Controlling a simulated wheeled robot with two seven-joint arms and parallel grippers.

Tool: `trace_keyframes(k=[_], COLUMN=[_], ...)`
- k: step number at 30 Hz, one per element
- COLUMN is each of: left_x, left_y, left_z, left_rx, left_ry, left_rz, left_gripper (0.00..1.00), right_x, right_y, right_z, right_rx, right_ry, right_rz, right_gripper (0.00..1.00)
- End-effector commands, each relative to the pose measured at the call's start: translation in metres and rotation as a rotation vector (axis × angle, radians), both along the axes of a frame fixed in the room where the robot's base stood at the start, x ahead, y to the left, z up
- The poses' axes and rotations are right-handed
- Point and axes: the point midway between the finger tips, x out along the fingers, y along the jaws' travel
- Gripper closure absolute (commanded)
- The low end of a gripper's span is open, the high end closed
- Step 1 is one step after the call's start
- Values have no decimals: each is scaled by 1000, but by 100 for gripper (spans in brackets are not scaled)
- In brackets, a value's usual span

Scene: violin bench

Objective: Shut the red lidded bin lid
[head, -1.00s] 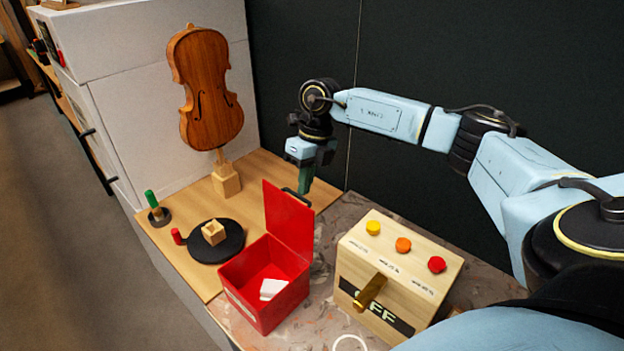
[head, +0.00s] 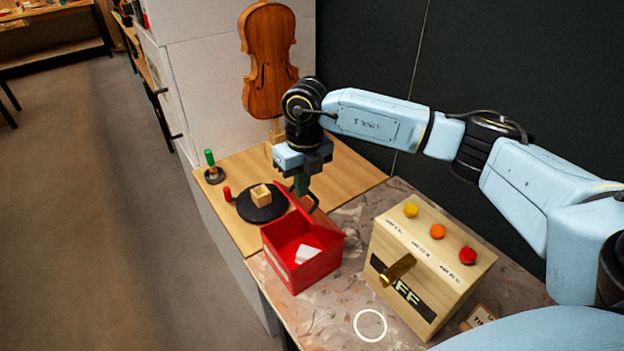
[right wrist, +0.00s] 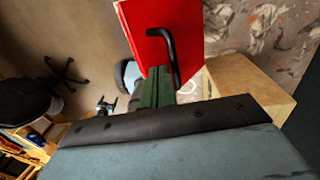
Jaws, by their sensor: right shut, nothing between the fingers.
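The red lidded bin (head: 318,270) stands on the bench, with a white item (head: 307,253) inside. Its red lid (head: 310,217) is partly lowered, tilted over the bin's far side; the front of the opening is still uncovered. The lid also shows in the right wrist view (right wrist: 150,30) with its black handle (right wrist: 168,50). My right gripper (head: 302,187) is shut and empty, pointing down behind the lid, its green fingers (right wrist: 157,88) close to the handle. I cannot tell whether they touch it. My left gripper is out of view.
A wooden box (head: 425,265) with coloured buttons and a brass lever stands right of the bin. A black disc (head: 262,211) with a small wooden block is at left, near a green-topped peg (head: 211,160). A violin body (head: 268,60) stands behind.

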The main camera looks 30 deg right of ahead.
Motion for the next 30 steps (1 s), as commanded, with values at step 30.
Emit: trace_keyframes(k=[30], left_x=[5], left_y=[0], left_z=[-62], left_rx=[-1], left_ry=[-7], left_rz=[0], left_gripper=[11], right_x=[-1], right_y=[80], right_z=[-97], right_rx=[-71], right_ry=[-6], right_rz=[-17], right_gripper=[100])
